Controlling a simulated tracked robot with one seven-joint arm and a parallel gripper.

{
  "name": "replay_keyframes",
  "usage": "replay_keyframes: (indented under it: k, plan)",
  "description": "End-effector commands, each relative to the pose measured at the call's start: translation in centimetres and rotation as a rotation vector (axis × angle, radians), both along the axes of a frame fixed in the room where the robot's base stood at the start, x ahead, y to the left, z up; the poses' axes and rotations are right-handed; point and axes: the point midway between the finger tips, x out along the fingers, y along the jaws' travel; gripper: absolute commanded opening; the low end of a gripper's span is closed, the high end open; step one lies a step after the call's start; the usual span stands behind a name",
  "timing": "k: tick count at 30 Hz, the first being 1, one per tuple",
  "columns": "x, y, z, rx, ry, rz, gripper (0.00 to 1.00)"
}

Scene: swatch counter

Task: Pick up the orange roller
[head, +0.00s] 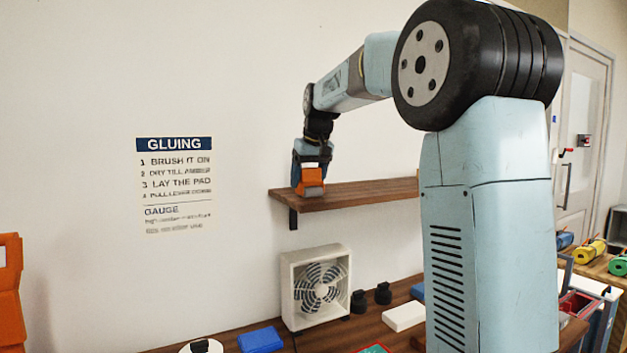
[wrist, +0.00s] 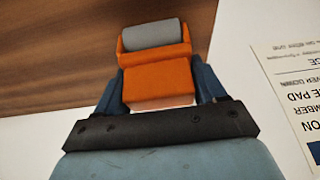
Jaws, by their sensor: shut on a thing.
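The orange roller (wrist: 157,80) has an orange body and a grey cylinder at its far end in the wrist view. My gripper (wrist: 158,92) has its blue fingers on both sides of the orange body and is shut on it. In the head view, my gripper (head: 311,172) points down at the left end of the wooden shelf (head: 360,193), with the orange roller (head: 311,181) between its fingers. The roller's lower end is at the level of the shelf top; I cannot tell whether it touches the wood.
A gluing sign (head: 175,185) hangs on the wall to the left. Below the shelf, a white fan (head: 318,287), black knobs (head: 383,293), a white block (head: 404,316) and a blue block (head: 261,340) stand on a wooden counter. The shelf's visible right part is bare.

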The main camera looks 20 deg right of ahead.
Motion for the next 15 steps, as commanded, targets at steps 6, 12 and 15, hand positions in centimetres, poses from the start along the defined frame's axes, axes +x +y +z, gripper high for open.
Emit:
replay_keyframes:
  k: [6,12,15]
  plan:
    - [0.0,-0.1,0.7,0.000,0.003,-0.001,0.34]
    - [-0.8,0.0,4.1,-0.001,-0.002,0.000,0.34]
    - [-2.5,0.1,6.1,-0.001,-0.004,0.001,0.34]
